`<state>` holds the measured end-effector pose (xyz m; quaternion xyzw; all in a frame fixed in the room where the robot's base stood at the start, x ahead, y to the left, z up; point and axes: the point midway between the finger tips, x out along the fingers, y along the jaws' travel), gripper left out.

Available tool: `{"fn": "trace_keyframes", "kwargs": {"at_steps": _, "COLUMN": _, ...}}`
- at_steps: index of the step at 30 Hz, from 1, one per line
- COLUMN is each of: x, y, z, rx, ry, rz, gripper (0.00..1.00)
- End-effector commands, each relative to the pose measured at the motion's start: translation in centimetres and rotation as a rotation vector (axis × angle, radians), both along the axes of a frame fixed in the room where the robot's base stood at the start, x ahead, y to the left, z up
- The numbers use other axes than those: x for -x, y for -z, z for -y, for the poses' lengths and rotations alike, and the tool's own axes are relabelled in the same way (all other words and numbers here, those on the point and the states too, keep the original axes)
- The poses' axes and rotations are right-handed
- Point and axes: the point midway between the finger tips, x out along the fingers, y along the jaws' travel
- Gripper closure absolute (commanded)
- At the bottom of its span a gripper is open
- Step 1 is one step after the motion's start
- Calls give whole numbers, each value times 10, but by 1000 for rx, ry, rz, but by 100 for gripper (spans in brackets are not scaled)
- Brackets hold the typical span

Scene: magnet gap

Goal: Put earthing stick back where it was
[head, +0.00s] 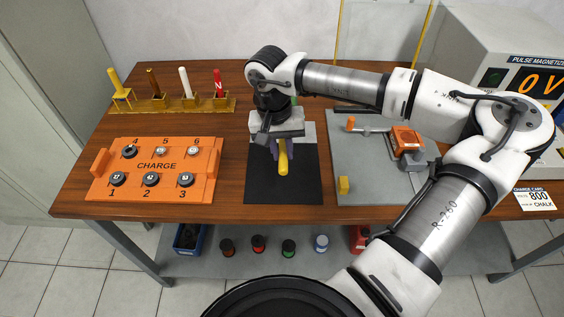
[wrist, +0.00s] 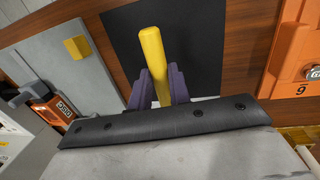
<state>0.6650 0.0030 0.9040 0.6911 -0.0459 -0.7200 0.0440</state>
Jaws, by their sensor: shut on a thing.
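My gripper (head: 279,148) is over the black mat (head: 300,185) at the middle of the table. Its purple fingers are shut on a yellow stick (head: 283,160), whose rounded end points to the table's front edge. The stick also shows between the fingers in the wrist view (wrist: 152,62); its other end is hidden by my gripper. I cannot tell for certain which is the earthing stick.
An orange CHARGE tray (head: 153,192) with several numbered round pieces lies left of the mat. A grey plate (head: 380,188) with an orange clamp-like device (head: 406,138) and a yellow block (head: 343,185) lies right. The magnetizer (head: 510,55) reads 0 V.

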Motion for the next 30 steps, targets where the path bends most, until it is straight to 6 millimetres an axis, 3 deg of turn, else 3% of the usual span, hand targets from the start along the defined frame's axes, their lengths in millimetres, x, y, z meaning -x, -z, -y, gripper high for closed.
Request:
{"fn": "trace_keyframes", "kwargs": {"at_steps": 15, "x": 0, "y": 59, "z": 0, "rx": 0, "ry": -1, "rz": -1, "gripper": 100}}
{"fn": "trace_keyframes", "kwargs": {"at_steps": 28, "x": 0, "y": 66, "z": 0, "rx": 1, "ry": 0, "rz": 1, "gripper": 100}}
{"fn": "trace_keyframes", "kwargs": {"at_steps": 29, "x": 0, "y": 65, "z": 0, "rx": 1, "ry": 0, "rz": 0, "gripper": 77}}
{"fn": "trace_keyframes", "kwargs": {"at_steps": 30, "x": 0, "y": 64, "z": 0, "rx": 1, "ry": 0, "rz": 0, "gripper": 72}}
